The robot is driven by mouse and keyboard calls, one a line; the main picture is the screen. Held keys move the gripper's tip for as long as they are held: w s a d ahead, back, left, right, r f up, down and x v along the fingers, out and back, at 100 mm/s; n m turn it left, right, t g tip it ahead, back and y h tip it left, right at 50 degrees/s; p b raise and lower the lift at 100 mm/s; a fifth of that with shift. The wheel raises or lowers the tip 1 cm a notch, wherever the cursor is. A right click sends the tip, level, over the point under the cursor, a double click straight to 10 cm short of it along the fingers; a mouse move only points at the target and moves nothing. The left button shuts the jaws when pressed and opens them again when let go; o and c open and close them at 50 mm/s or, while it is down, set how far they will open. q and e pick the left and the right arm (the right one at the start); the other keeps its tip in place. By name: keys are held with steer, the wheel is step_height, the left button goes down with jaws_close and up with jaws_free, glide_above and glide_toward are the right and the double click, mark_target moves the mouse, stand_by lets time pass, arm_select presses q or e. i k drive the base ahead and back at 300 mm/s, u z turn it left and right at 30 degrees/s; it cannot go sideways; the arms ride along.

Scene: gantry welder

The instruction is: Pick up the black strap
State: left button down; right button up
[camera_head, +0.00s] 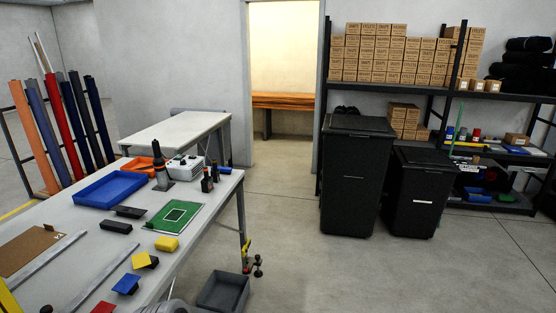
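I cannot pick out a black strap for certain. A black bundle (346,111) lies on the rack shelf behind the tall black bin, mostly hidden by it. Folded or rolled black material (522,65) is stacked on the upper shelf at the far right. Two small black blocks, one nearer (116,226) and one farther (130,212), lie on the white worktable (70,272); neither looks clearly like a strap. Neither of my grippers shows in the head view.
The worktable holds a blue tray (108,188), a green board (175,215) and coloured blocks. Two black lidded bins (357,180) (417,195) stand before the shelf rack (500,97) with cardboard boxes. A grey crate (224,292) sits on the floor. Floor between table and bins is clear.

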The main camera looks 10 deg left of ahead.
mark_target(140, 212)
steer(key=i, duration=2.9)
steer(key=u, duration=5.45)
